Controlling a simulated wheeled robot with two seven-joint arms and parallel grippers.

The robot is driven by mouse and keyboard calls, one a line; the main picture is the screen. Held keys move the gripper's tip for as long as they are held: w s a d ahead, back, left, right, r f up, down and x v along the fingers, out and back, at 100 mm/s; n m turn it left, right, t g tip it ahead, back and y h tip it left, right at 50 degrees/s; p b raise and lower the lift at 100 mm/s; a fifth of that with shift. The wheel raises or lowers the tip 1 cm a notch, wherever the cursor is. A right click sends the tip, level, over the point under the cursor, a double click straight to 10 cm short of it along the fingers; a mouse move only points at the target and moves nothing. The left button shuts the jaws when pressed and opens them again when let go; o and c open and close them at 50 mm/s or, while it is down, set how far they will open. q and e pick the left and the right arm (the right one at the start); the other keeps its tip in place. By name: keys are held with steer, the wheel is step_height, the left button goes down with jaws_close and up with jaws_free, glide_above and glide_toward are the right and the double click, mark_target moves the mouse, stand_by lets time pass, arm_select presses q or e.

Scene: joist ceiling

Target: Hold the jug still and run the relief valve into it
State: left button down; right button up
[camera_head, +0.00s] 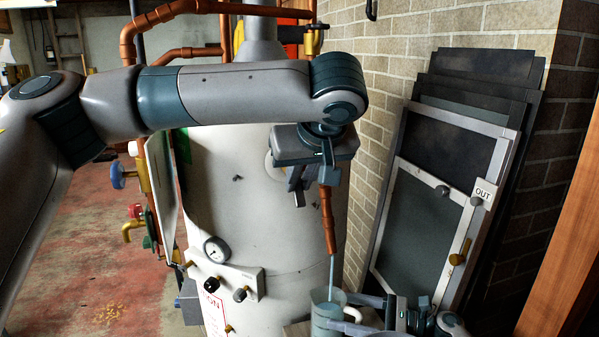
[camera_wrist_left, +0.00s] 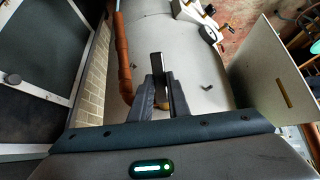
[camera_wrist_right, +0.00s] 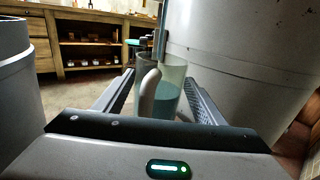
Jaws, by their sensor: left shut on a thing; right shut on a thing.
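My left gripper (camera_head: 299,192) is shut at the upper side of the white tank. The left wrist view shows its fingers closed around a dark lever (camera_wrist_left: 158,66), with a brass part (camera_wrist_left: 163,103) below it; the head view hides most of this. A copper discharge pipe (camera_head: 327,218) runs down beside the tank. A pale blue stream (camera_head: 332,268) falls from its end into the clear jug (camera_head: 322,318). My right gripper (camera_wrist_right: 160,84) is shut on the jug, a finger on each side. The jug is upright, its pale handle (camera_wrist_right: 149,92) towards my wrist, with bluish water (camera_wrist_right: 167,103) inside.
The white tank (camera_head: 265,235) carries a pressure gauge (camera_head: 215,250) and knobs. Framed panels (camera_head: 430,220), with an OUT tag (camera_head: 484,192), lean on the brick wall at right. Valves (camera_head: 120,176) stick out left of the tank. Red floor (camera_head: 80,260) is open at left.

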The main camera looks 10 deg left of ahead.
arm_select(q)
steer(key=f+t, duration=0.1)
steer(key=t, duration=0.1)
steer(key=t+y, duration=0.1)
steer(key=t, duration=0.1)
steer(key=shift+w+f+y, duration=0.1)
steer(key=shift+f+y, duration=0.2)
steer(key=shift+f, duration=0.1)
steer(key=shift+w+a+f+t+y, duration=0.1)
steer(key=shift+t+y, duration=0.15)
steer(key=shift+t, duration=0.25)
steer(key=shift+w+a+f+t+y, duration=0.1)
steer(key=shift+t+y, duration=0.15)
steer(key=shift+t, duration=0.25)
steer(key=shift+r, duration=0.1)
steer(key=c, duration=1.7)
jaws_free()
steer(key=shift+w, duration=0.15)
steer(key=shift+v, duration=0.8)
steer(key=v, duration=1)
steer(key=shift+s, duration=0.25)
